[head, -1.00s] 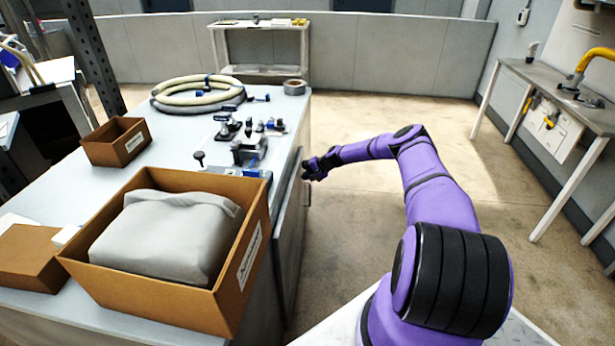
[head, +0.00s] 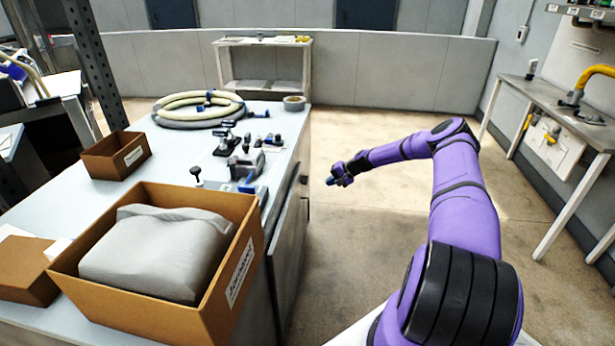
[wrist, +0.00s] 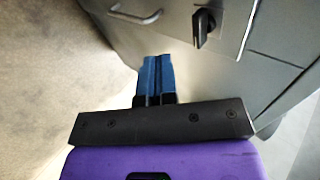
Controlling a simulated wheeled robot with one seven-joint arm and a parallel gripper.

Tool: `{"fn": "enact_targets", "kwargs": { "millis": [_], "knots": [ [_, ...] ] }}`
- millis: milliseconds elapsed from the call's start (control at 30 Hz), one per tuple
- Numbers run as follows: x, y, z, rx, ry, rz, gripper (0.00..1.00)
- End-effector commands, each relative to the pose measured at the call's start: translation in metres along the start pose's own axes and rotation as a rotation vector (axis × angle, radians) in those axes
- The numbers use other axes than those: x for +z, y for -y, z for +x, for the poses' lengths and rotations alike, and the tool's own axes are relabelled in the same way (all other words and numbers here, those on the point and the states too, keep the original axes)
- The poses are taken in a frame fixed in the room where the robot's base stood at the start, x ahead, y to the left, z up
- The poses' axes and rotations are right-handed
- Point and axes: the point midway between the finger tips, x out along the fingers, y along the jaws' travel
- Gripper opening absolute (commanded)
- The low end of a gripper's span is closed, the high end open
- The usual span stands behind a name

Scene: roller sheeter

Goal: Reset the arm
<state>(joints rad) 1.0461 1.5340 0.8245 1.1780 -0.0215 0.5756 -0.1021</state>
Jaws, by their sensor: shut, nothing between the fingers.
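My purple arm (head: 465,205) reaches forward from the lower right in the head view and bends left at the elbow. My gripper (head: 331,181) hangs over open floor, to the right of the cabinet side and apart from it. In the wrist view my gripper's blue fingers (wrist: 155,60) lie together with nothing between them. A dark latch handle (wrist: 203,27) and a grey bar handle (wrist: 136,15) on the cabinet front (wrist: 225,50) show beyond the fingers, not touched.
The worktop (head: 170,185) on the left carries an open cardboard box (head: 225,292) with a grey wrapped bundle (head: 155,250), a small box (head: 115,155), a coiled hose (head: 198,110) and clamps. A bench (head: 545,105) stands at right. The floor between is clear.

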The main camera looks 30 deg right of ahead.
Motion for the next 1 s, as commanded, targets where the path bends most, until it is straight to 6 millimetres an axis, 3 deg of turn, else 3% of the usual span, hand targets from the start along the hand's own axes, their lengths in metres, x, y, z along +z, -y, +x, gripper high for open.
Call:
{"fn": "enact_targets", "kwargs": {
  "millis": [233, 367, 667, 1000],
  "knots": [
    [0.0, 0.003, -0.003, 0.002, 0.002, -0.005, 0.0],
    [0.004, 0.024, -0.007, 0.022, 0.018, -0.045, 0.0],
    [0.043, 0.129, -0.036, 0.148, 0.107, -0.249, 0.0],
    [0.108, 0.233, -0.083, 0.309, 0.174, -0.458, 0.0]
  ]
}}
